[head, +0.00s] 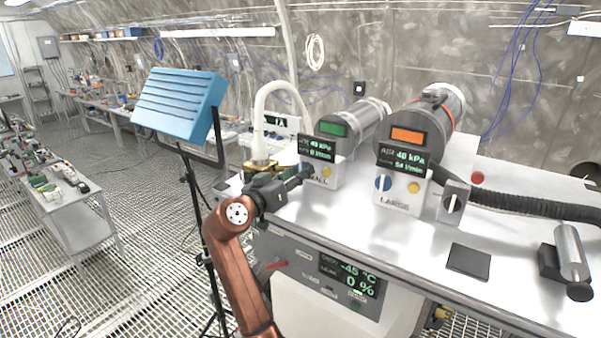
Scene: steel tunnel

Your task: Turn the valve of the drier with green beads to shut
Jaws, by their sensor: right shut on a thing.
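The drier with the green window (334,129) is a grey cylinder lying on the white bench behind a front box marked SMALL (321,170). The box's display reads 40 kPa and 0 l/min, and a yellow knob shows on its front. My right gripper (303,177) reaches in from the left, shut on the valve knob at the left of that front. The fingers hide most of the knob, so I cannot tell its angle. The other drier has an orange window (408,136). Its box, marked LARGE, carries a blue knob (382,183). My left gripper is out of view.
A pale hose (262,112) rises from a brass fitting close behind my right gripper. A grey box with a black switch (453,203) and a dark corrugated hose (530,204) stand at the right. A blue panel (180,101) on a stand is at the left.

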